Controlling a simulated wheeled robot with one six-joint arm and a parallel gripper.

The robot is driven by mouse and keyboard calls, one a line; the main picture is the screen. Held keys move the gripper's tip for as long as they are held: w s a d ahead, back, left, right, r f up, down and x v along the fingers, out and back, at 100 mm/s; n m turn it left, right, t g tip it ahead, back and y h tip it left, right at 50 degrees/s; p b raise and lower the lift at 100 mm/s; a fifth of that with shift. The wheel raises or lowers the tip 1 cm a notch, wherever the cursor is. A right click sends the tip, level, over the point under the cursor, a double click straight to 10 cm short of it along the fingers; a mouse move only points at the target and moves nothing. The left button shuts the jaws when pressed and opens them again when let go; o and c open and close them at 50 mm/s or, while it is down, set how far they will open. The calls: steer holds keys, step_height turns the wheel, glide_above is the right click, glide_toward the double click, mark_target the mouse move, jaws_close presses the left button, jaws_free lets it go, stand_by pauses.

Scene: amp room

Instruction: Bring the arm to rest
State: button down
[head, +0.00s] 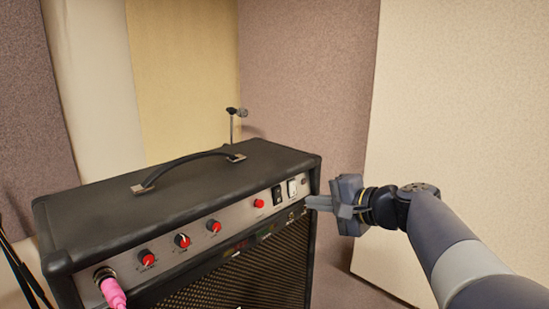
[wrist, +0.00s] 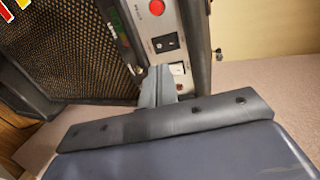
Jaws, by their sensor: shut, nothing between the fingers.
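My gripper (head: 312,202) is at the right end of the amplifier's control panel in the head view. Its fingers are shut with nothing between them, and they also show in the wrist view (wrist: 158,78). The fingertips lie close to the panel beside a black switch and a white switch (head: 292,187); I cannot tell whether they touch it. In the wrist view the white switch (wrist: 178,69) is just right of the fingers. My arm reaches in from the lower right.
The black amplifier (head: 230,165) has a top handle (head: 190,165), several red knobs and a pink plug (head: 112,291) at its left. A small stand (head: 232,125) rises behind it. Padded wall panels (head: 450,130) stand behind and to the right.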

steer(key=shift+s+d+r, duration=0.1)
steer(key=shift+s+d, duration=0.15)
steer(key=shift+d, duration=0.05)
